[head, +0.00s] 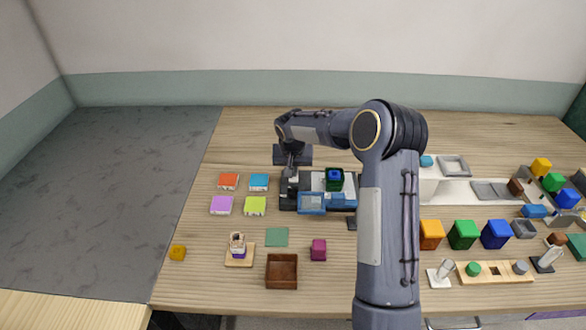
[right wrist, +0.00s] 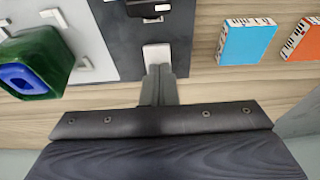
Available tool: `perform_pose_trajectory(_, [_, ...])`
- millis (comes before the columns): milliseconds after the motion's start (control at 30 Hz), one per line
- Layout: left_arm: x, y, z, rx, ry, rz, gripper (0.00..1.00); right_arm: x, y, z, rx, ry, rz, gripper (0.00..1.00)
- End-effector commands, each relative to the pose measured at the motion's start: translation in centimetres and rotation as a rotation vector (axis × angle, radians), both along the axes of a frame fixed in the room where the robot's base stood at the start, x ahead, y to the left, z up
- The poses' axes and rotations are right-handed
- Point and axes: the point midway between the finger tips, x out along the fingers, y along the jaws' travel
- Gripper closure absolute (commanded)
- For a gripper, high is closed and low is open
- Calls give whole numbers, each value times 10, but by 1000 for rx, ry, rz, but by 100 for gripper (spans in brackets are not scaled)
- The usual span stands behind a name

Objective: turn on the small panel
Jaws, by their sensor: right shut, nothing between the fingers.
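A dark grey panel strip (head: 288,200) lies at the left end of a light board in the middle of the table. In the right wrist view this dark panel (right wrist: 115,42) carries a white rectangular piece (right wrist: 157,54), like a switch or button, and a black part (right wrist: 148,8) beyond it. My right gripper (head: 291,170) reaches over the panel's back end from above. In the right wrist view its shut, empty fingertips (right wrist: 160,72) are at the near edge of the white piece; whether they touch it I cannot tell. My left gripper is not in view.
A green and blue block (head: 334,179) stands on the light board, with a blue tray (head: 311,204) in front. Orange, blue, purple and green boxes lie left of the panel, including the blue one (head: 259,181). My right arm hides part of the table's middle.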

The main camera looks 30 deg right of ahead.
Motion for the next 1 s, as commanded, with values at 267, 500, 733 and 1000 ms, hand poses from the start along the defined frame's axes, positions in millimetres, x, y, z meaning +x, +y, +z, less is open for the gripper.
perform_pose_trajectory(267, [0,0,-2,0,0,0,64,-4,2,-2,3,6,0,100])
perform_pose_trajectory(500, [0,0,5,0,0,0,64,-5,1,11,1,3,0,100])
perform_pose_trajectory(733, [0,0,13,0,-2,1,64,-14,0,53,0,-2,1,100])
perform_pose_trajectory(1000, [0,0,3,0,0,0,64,-32,11,108,2,-1,1,100])
